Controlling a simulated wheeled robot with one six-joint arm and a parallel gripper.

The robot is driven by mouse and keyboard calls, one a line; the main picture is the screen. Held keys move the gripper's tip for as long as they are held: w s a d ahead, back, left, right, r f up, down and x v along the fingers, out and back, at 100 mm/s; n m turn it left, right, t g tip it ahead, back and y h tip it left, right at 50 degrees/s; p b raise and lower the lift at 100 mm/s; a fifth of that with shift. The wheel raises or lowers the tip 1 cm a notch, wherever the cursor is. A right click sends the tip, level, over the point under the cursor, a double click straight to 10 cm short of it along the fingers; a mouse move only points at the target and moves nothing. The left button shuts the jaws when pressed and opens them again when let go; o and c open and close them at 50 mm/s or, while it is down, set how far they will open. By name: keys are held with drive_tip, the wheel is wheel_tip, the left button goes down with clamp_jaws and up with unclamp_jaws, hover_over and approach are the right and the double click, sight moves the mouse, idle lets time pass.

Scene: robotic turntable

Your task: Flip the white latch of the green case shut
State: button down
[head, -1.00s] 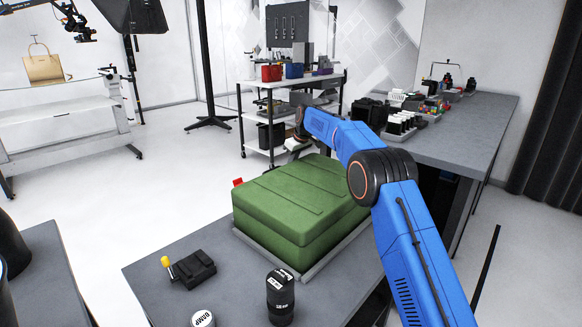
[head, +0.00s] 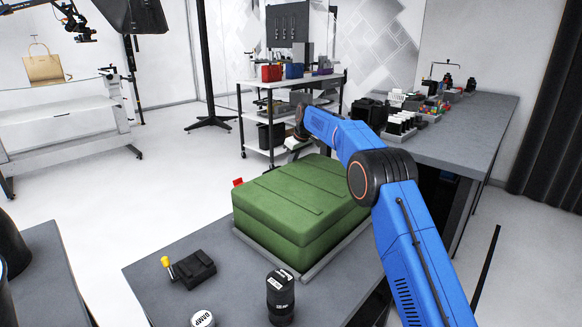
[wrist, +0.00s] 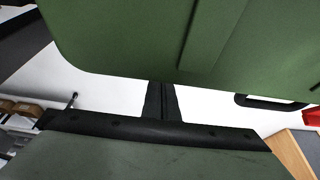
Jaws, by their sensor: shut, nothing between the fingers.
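The green case (head: 295,200) lies closed on a grey tray (head: 305,273) on the near table. Its green side also fills the top of the wrist view (wrist: 120,40). My gripper (wrist: 160,85) is shut and empty, with its dark fingertips close to the case's lower edge in that view; I cannot tell whether they touch. In the head view my wrist reaches past the case's far side, and the fingertips are hidden there. A dark handle (wrist: 275,103) shows at the case's edge. I cannot make out the white latch in either view.
A red tab (head: 238,182) sticks up by the case's left corner. A black block with a yellow knob (head: 190,268), a black cylinder (head: 280,297) and a white round lid (head: 203,319) stand in front. A wheeled shelf cart (head: 290,90) stands behind.

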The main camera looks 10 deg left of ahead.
drive_tip(key=shift+r, duration=0.5)
drive_tip(key=shift+r, duration=0.15)
drive_tip(key=v, duration=1.7)
drive_tip(key=shift+r, duration=0.1)
